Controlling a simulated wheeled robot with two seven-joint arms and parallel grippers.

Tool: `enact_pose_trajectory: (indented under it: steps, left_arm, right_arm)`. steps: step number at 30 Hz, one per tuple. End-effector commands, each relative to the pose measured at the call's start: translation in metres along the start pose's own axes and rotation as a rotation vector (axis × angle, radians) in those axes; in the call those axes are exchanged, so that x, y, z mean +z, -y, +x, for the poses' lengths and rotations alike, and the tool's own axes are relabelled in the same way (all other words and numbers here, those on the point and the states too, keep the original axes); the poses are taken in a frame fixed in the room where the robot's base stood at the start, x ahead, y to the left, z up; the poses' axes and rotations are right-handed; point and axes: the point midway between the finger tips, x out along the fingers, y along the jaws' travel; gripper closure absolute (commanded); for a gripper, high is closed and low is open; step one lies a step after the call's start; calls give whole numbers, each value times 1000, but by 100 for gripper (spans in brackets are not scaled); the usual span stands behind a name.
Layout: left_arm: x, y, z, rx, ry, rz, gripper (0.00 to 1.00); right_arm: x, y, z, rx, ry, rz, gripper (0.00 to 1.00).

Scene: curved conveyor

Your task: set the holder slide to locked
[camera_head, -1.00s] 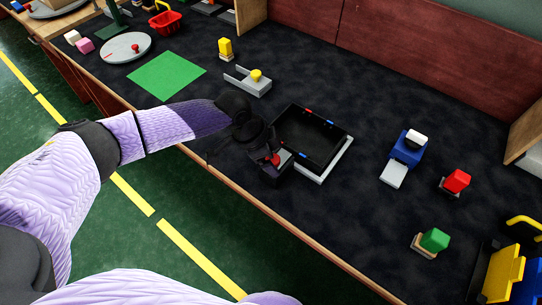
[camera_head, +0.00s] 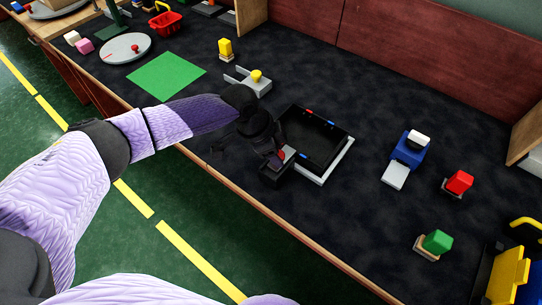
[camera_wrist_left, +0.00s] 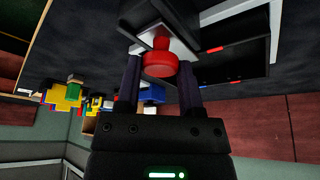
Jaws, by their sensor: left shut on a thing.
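The holder is a black square frame (camera_head: 318,138) with small red and blue marks on its rim, on a white base (camera_head: 336,165) on the dark table. At its near-left side is a dark block with the slide's red knob (camera_head: 281,154), mostly hidden by my gripper. In the left wrist view the round red knob (camera_wrist_left: 160,62) sits between the two fingers, with a pale plate (camera_wrist_left: 170,42) behind it. My left gripper (camera_head: 273,153) is shut on this knob. The slide's track and any lock marking are hidden. My right gripper is out of view.
Left of the holder are a grey fixture with a yellow knob (camera_head: 257,76) and a green mat (camera_head: 166,75). To the right stand a blue device (camera_head: 408,150), a red block (camera_head: 460,181) and a green block (camera_head: 438,241). The table between is clear.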

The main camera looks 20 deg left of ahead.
Motion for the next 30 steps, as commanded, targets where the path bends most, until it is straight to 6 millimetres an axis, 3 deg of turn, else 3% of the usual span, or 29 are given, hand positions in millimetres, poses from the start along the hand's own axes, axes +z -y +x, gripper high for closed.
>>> enact_pose_trajectory:
  steps: [3,12,13,17,26,30]
  left_arm:
    - [-8,11,8,-1,-3,-1,100]
    - [-12,13,4,-3,-5,0,100]
    - [-12,13,4,-3,-5,0,48]
    - [-12,13,4,-3,-4,0,20]
    - [-12,13,2,-1,-3,-1,17]
    - [-13,13,-26,-3,-4,0,17]
  right_arm:
    - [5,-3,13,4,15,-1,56]
    - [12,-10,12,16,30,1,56]
    - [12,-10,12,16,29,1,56]
    - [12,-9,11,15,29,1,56]
    - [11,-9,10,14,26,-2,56]
    - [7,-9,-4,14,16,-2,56]
